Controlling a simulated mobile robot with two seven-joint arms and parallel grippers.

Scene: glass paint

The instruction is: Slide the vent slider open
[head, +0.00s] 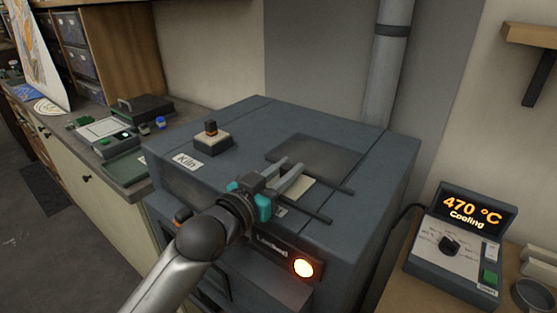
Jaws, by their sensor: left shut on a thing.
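The kiln (235,150) is a dark blue-grey box with a flat top. On its top, two dark rails flank a vent area with a dark, smooth panel (325,155) at the back. A pale plate (303,188), seemingly part of the vent slider, shows between the rails beside my fingers. My left gripper (291,168) reaches over the kiln's front edge, its grey fingers low over the vent. It is shut on what seems to be the vent slider's grip, which the fingers mostly hide. I cannot tell how far the slider stands open. My right gripper is not in view.
A block with an orange-and-black knob (212,132) stands on the kiln's top left. A lit round lamp (303,268) is on the kiln's front. At right, a controller (455,245) reads 470 °C, Cooling. A grey pipe (388,60) rises behind. A cluttered counter is at left.

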